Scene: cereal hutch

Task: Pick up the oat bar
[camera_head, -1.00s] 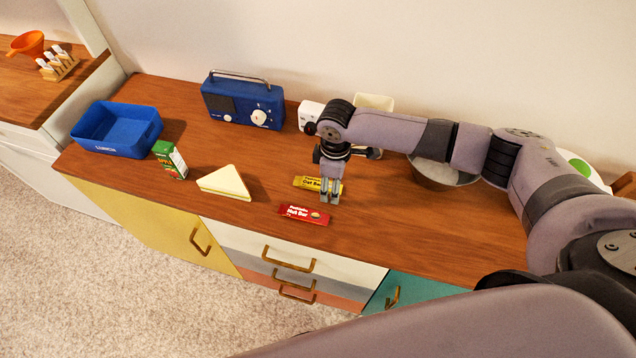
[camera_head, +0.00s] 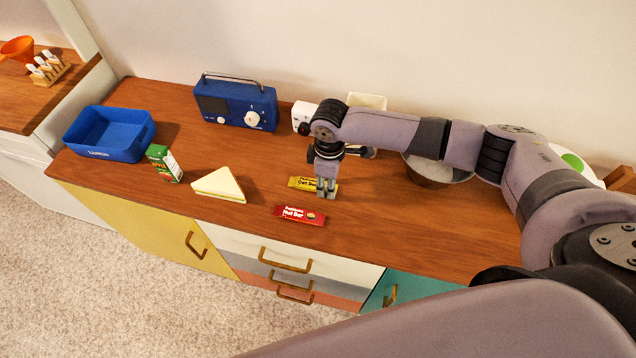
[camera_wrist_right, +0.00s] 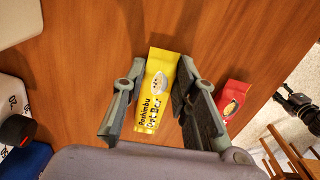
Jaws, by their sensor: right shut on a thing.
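The yellow oat bar (camera_head: 301,183) lies on the wooden counter top, behind the red nut bar (camera_head: 300,215). My right gripper (camera_head: 326,192) points down at the oat bar's right part and is shut on it; its fingers hide part of that end. In the right wrist view the oat bar (camera_wrist_right: 156,92) sits between the two fingers of my right gripper (camera_wrist_right: 161,68), with its printed face up. The nut bar (camera_wrist_right: 232,100) lies just outside the right finger there. The oat bar looks still at counter level. My left gripper is not in view.
A sandwich (camera_head: 220,186), a green carton (camera_head: 164,163), a blue bin (camera_head: 110,134) and a blue radio (camera_head: 236,103) stand to the left. A bowl (camera_head: 436,172) is to the right, under my arm. The counter (camera_head: 390,225) is bare right of the nut bar.

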